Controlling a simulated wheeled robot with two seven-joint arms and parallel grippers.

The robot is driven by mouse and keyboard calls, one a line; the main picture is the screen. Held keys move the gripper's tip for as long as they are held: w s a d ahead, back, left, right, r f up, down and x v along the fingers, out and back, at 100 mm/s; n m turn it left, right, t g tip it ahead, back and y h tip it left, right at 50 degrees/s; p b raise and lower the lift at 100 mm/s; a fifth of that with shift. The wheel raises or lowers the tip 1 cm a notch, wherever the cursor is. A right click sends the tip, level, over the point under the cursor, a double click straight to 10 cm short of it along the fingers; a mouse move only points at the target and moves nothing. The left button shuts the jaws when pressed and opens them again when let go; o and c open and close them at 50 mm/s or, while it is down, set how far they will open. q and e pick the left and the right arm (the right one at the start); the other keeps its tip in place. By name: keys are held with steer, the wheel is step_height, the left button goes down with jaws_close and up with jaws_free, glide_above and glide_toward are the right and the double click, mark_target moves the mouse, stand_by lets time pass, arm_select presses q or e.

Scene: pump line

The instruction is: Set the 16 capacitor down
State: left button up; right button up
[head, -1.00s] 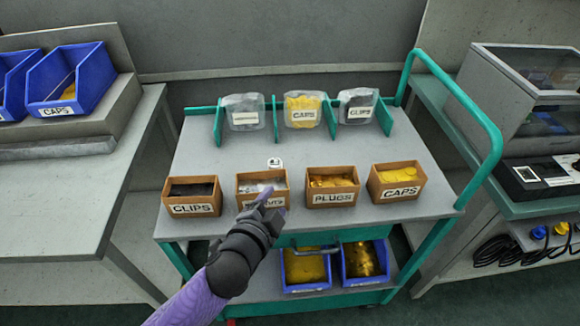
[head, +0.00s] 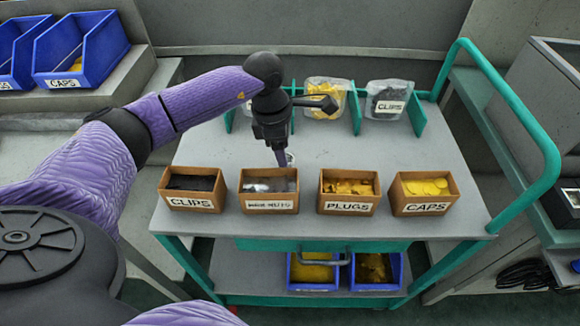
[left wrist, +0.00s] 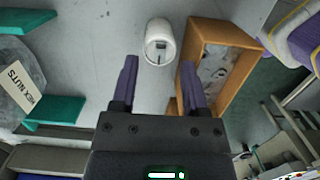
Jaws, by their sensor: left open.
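The capacitor is a small white cylinder (left wrist: 160,42) with a dark-marked end. In the left wrist view it stands on the grey cart top just beyond my open fingertips, apart from both fingers. In the head view only a sliver of the capacitor (head: 291,158) shows beside my fingers, behind the hex nuts box. My left gripper (head: 283,160) points down there; its two purple fingers (left wrist: 160,78) are spread with nothing between them. The number on the capacitor is too small to read. My right gripper is not in view.
Boxes of clips (head: 192,204), hex nuts (head: 269,206), plugs (head: 348,207) and caps (head: 424,208) line the cart's front edge. Bags of caps (head: 323,97) and clips (head: 385,98) stand between green dividers behind.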

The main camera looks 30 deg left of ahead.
arm_select(q)
steer(key=f, duration=0.1)
steer(key=f+b, duration=0.1)
steer(key=f, duration=0.3)
steer(key=shift+w+d+f, duration=0.2)
steer(key=shift+w+d, duration=0.1)
steer(key=shift+d, duration=0.1)
steer(key=shift+r, duration=0.15)
steer(key=shift+c, duration=0.4)
jaws_close()
